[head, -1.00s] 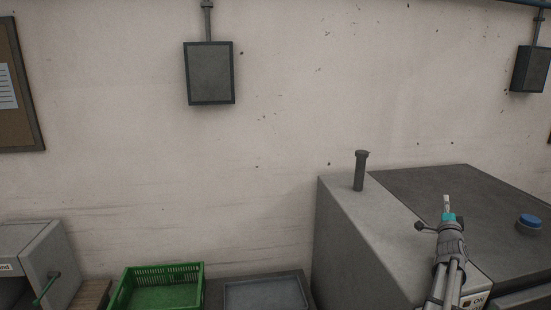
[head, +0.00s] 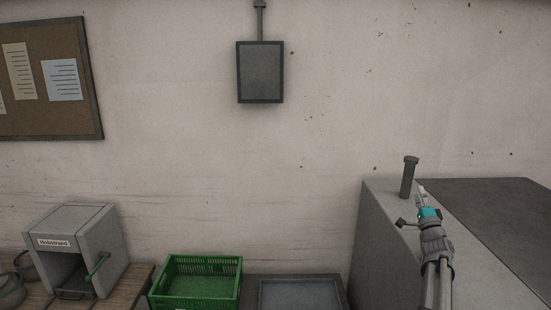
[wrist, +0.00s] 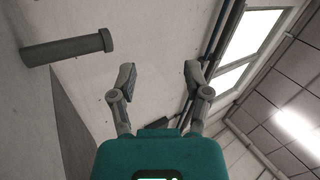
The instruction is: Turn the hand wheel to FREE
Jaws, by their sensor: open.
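I cannot make out a hand wheel or a FREE mark in either view. My gripper (head: 421,191) is raised at the right of the head view, in front of the grey machine housing (head: 385,250). In the wrist view my gripper (wrist: 160,72) has its two fingers spread wide with nothing between them. A grey post with a wider cap (head: 409,177) stands on the housing, just behind the gripper in the head view. The post also shows at the upper left of the wrist view (wrist: 68,48), apart from the fingers.
At the lower left a grey box with a green crank (head: 78,243) stands on a wooden surface. A green crate (head: 197,261) and a grey tray (head: 300,281) lie between it and the housing. A wall box (head: 260,72) and a notice board (head: 97,84) hang behind.

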